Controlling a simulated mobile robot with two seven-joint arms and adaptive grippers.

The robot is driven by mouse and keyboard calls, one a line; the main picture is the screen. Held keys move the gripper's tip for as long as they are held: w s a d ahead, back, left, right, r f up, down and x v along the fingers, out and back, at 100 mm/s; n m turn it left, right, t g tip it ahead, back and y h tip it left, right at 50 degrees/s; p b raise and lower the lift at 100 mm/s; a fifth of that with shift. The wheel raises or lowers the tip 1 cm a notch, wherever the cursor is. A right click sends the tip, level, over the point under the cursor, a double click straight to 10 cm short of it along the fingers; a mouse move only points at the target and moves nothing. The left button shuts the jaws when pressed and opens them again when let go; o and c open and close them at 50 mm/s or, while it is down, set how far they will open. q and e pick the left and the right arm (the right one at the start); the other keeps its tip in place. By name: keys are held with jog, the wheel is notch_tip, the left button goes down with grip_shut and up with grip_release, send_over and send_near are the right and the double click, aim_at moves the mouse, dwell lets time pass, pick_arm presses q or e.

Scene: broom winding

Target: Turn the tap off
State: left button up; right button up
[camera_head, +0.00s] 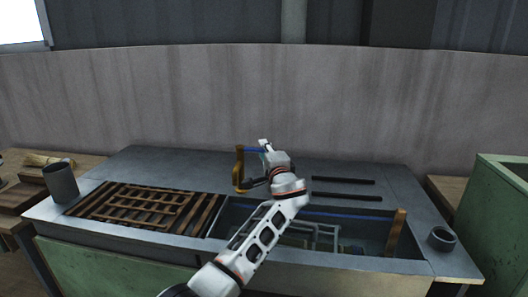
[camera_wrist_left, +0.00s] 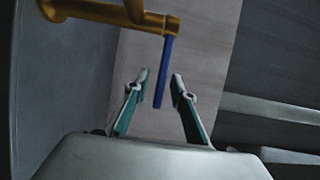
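The brass tap (camera_head: 240,170) stands at the back edge of the sink (camera_head: 340,213). Its blue lever (camera_head: 254,149) points to the right, toward my left gripper (camera_head: 263,153). In the left wrist view the brass tap (camera_wrist_left: 115,12) is at the top, with the blue lever (camera_wrist_left: 168,60) hanging down from its end in the picture. The teal fingers of my left gripper (camera_wrist_left: 161,78) are open on either side of the lever's free end, with visible gaps. The gripper hides part of the tap area in the head view. My right gripper is not in view.
A wooden slatted rack (camera_head: 140,207) and a grey cup (camera_head: 61,183) are on the left of the counter. Two dark bars (camera_head: 345,181) lie behind the sink. A green cabinet (camera_head: 497,215) stands at the far right.

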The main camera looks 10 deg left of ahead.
pick_arm(q)
jog(key=v, duration=0.7)
